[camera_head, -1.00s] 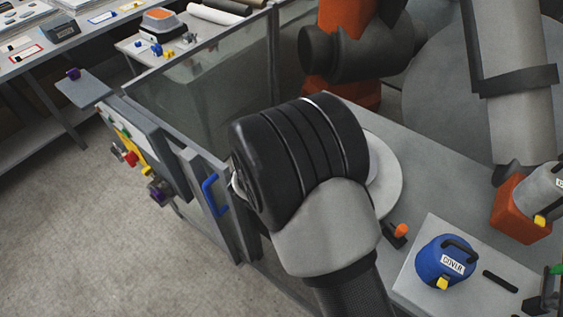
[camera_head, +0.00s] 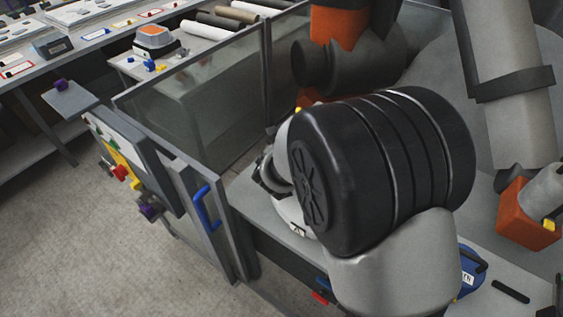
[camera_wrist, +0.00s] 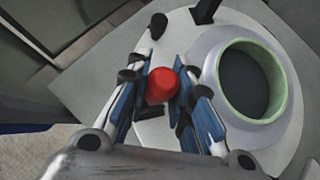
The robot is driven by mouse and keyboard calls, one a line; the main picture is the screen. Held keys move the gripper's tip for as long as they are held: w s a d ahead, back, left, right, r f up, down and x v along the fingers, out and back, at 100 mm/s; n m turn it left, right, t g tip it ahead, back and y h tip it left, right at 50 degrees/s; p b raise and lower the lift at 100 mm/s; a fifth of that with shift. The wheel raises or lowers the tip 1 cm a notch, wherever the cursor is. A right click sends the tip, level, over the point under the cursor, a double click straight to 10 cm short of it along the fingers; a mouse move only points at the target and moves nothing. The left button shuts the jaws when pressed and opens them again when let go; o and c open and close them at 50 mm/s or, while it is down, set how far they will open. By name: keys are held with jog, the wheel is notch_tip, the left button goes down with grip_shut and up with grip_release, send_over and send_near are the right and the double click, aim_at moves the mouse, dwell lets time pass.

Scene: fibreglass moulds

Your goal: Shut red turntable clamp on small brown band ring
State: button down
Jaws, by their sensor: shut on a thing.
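In the wrist view my gripper (camera_wrist: 160,86) is closed on the red ball knob (camera_wrist: 162,84) of the turntable clamp. The blue-padded fingers stand on either side of the knob. The pale round turntable plate (camera_wrist: 225,18) lies below it. A ring-shaped piece with a light grey outside and a pale green rim (camera_wrist: 290,101) stands on the plate, just right of my gripper. I see no brown band on it from here. Whether the clamp bears on the ring I cannot tell. In the head view my dark arm hides the knob and ring.
An open-topped glass-walled booth (camera_head: 190,120) stands left of the arm, with a blue handle (camera_head: 205,207) on its front. An orange container (camera_head: 525,215) stands at the right. A blue cover (camera_head: 470,270) is mostly hidden behind my arm. Floor at lower left is clear.

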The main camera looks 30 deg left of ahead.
jog(key=c, duration=1.4)
grip_release()
jog(key=v, duration=1.2)
jog(key=shift+f, duration=0.1)
